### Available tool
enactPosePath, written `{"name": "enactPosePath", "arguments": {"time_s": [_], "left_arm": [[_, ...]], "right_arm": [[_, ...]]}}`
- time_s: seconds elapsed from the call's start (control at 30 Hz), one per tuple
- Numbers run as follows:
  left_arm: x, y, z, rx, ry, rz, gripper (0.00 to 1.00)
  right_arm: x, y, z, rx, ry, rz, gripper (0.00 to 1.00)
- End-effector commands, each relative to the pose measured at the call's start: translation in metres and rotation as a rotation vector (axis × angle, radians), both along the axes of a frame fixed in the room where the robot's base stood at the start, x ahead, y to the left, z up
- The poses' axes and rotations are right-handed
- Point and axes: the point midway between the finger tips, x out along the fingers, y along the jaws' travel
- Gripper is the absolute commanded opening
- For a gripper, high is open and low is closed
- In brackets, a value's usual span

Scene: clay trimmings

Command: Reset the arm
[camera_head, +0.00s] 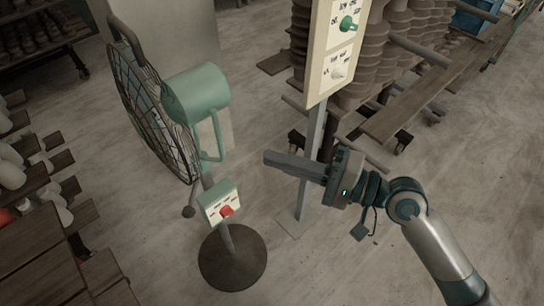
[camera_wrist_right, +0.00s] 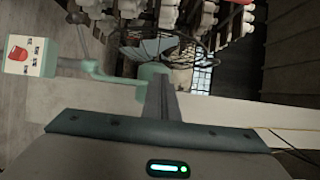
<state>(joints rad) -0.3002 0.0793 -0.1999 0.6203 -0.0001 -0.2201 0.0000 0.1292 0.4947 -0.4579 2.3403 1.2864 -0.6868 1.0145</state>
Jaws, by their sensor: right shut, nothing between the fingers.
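My right gripper (camera_head: 296,164) is shut and empty. In the head view its arm comes in from the lower right and the fingers point left, in front of the panel's post. In the right wrist view the shut fingers (camera_wrist_right: 162,100) point toward the green fan. The fan (camera_head: 197,93) stands left of the gripper, apart from it in the head view. Its control box with a red knob (camera_head: 226,210) sits on the fan's stand. The box also shows at the left of the right wrist view (camera_wrist_right: 24,54). My left gripper is not in view.
The fan's round base (camera_head: 232,258) rests on the floor. Wooden shelves with pots line the left, and stacked pots stand at the back right. Floor at the lower centre is clear.

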Motion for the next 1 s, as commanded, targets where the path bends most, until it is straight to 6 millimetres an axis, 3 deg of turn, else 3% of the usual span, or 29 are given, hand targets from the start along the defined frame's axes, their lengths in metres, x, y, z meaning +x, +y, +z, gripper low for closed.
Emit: {"name": "enactPosePath", "arguments": {"time_s": [0.5, 0.67, 0.77, 0.87, 1.0], "left_arm": [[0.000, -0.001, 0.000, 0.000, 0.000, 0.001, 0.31], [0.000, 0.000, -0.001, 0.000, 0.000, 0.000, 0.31], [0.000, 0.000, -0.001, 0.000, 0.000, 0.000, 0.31], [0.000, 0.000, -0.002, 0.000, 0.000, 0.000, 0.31], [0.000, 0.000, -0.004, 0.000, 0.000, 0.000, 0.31]], "right_arm": [[0.000, 0.000, 0.000, -0.001, 0.000, -0.001, 0.00], [0.011, -0.003, -0.012, -0.014, 0.000, -0.029, 0.00], [0.029, -0.009, -0.032, -0.040, -0.001, -0.076, 0.00], [0.054, -0.018, -0.065, -0.087, -0.006, -0.147, 0.00], [0.091, -0.041, -0.132, -0.192, -0.011, -0.264, 0.00]]}}
